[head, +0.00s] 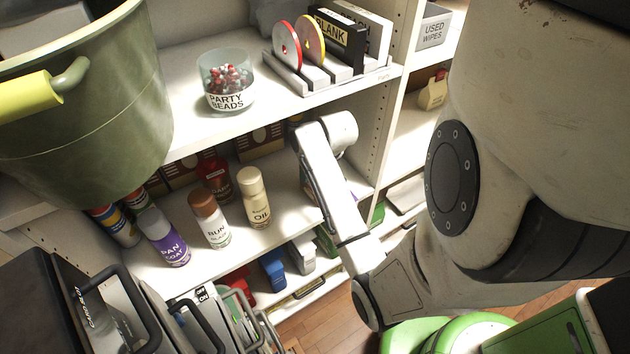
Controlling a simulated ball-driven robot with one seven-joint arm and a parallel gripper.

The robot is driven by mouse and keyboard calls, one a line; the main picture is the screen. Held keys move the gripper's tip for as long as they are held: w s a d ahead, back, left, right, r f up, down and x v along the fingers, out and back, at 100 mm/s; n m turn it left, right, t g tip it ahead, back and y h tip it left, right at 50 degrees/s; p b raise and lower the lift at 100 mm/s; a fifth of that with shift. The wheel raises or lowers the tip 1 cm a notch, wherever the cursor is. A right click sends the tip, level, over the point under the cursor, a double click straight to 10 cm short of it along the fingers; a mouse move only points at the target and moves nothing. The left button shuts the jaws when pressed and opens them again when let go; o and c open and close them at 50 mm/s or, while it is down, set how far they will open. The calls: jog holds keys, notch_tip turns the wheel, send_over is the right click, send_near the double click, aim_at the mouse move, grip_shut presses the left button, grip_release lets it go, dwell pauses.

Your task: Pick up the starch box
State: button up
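I cannot make out any box labelled starch in the head view. Dark brown boxes (262,139) with pale panels stand at the back of the middle shelf, partly hidden by bottles and the upper shelf; their labels cannot be read. My white arm reaches from the lower right up to the right end of that middle shelf and hides part of it. My gripper's fingers do not show, so whether they are open, shut or holding something is hidden.
Pan coat (163,238), bun (209,219) and oil (254,198) bottles line the middle shelf's front. A party beads jar (226,82) and labelled holder (338,45) stand above. A green bucket (85,110) blocks the upper left; dark cases (110,312) crowd the lower left.

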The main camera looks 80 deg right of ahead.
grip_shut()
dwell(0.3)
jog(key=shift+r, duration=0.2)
